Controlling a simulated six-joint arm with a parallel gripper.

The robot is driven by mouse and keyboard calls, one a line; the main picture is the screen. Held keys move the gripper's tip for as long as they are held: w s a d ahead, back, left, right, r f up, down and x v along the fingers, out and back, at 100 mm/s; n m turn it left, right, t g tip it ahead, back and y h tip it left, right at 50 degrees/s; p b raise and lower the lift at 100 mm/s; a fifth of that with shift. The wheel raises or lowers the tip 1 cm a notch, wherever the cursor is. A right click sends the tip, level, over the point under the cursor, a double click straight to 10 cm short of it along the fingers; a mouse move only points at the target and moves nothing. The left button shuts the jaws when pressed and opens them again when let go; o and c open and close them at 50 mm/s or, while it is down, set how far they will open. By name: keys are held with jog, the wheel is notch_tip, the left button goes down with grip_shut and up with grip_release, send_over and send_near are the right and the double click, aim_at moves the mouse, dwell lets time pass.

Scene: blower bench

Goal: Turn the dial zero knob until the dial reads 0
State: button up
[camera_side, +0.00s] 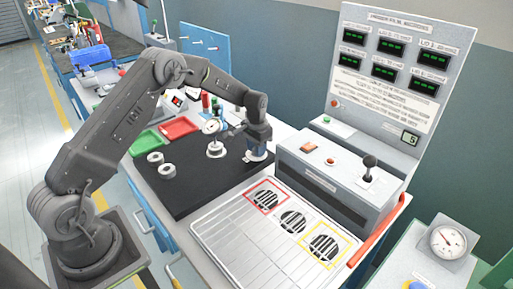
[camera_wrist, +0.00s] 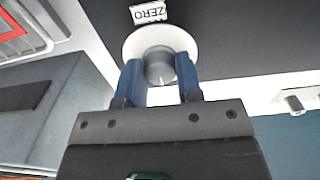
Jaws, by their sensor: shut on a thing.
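The dial zero knob (camera_wrist: 159,66) is a small grey knob on a round white base (camera_wrist: 185,37), with a ZERO label (camera_wrist: 148,12) beside it in the wrist view. My gripper (camera_wrist: 159,78) has its two blue fingers on either side of the knob and is shut on it. In the side view my gripper (camera_side: 257,150) points down at the right edge of the black mat, and hides the knob. A dial gauge (camera_side: 211,127) on a round stand (camera_side: 216,150) stands just left of my gripper. Its reading is too small to tell.
Green (camera_side: 146,143) and red (camera_side: 180,127) trays lie behind. A grey control box (camera_side: 335,172) with a black lever (camera_side: 369,165) stands close right of my gripper. A slotted panel (camera_side: 240,235) is in front.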

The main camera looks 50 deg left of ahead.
jog(key=c, duration=0.3)
jog(key=shift+n, duration=2.8)
jog(key=o, duration=0.9)
jog(key=shift+o, duration=0.2)
